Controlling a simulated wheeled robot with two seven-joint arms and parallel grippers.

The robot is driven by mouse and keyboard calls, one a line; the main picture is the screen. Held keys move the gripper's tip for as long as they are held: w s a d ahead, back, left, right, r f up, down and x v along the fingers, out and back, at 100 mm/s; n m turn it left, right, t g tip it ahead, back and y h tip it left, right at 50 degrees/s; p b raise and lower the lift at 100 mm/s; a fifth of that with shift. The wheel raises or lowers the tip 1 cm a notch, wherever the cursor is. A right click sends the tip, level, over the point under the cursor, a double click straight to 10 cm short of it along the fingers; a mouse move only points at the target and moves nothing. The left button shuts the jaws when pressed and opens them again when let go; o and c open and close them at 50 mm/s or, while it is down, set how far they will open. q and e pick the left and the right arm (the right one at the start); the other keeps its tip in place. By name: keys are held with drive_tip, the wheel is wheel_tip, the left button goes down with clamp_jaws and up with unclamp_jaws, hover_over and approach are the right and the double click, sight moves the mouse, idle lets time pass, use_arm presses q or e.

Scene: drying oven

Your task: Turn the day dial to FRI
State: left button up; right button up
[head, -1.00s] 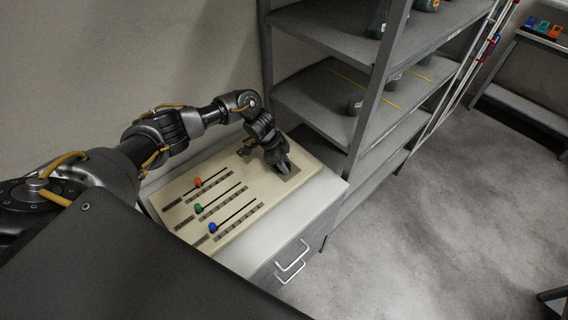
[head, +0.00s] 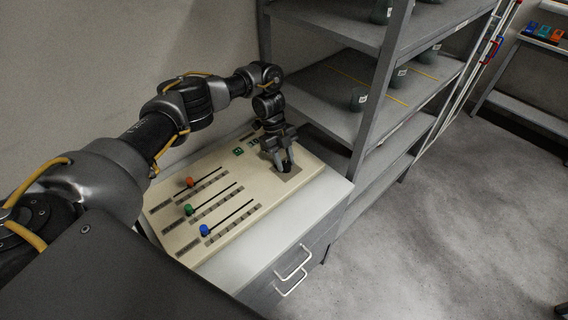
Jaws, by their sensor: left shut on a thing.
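A beige control panel (head: 228,240) lies on a white-topped drawer cabinet in the head view. Three sliders run along it, with an orange knob (head: 190,182), a green knob (head: 188,209) and a blue knob (head: 204,230). My left gripper (head: 285,169) points down at the panel's far right end, over a grey plate (head: 293,175). It is shut on a small dark knob there, which looks like the day dial. The fingers hide most of it, and I cannot read its setting. My right gripper is not in view.
A small green display (head: 238,152) sits near the panel's back edge. A grey metal shelf unit (head: 378,100) with several dark containers stands just right of the cabinet. Drawer handles (head: 292,262) stick out at the front. The floor at the right is clear.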

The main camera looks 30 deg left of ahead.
use_arm(q)
drive_tip(key=shift+w+m+g+b, duration=0.1)
drive_tip(key=shift+m+g+b, duration=0.3)
drive_tip(key=shift+m, duration=0.7)
drive_tip(key=o, duration=1)
drive_tip(key=shift+d, duration=0.1)
drive_tip(key=b+v, duration=0.1)
drive_tip(key=v, duration=0.9)
drive_tip(key=shift+r+b, duration=0.35)
drive_tip(key=shift+r, duration=0.1)
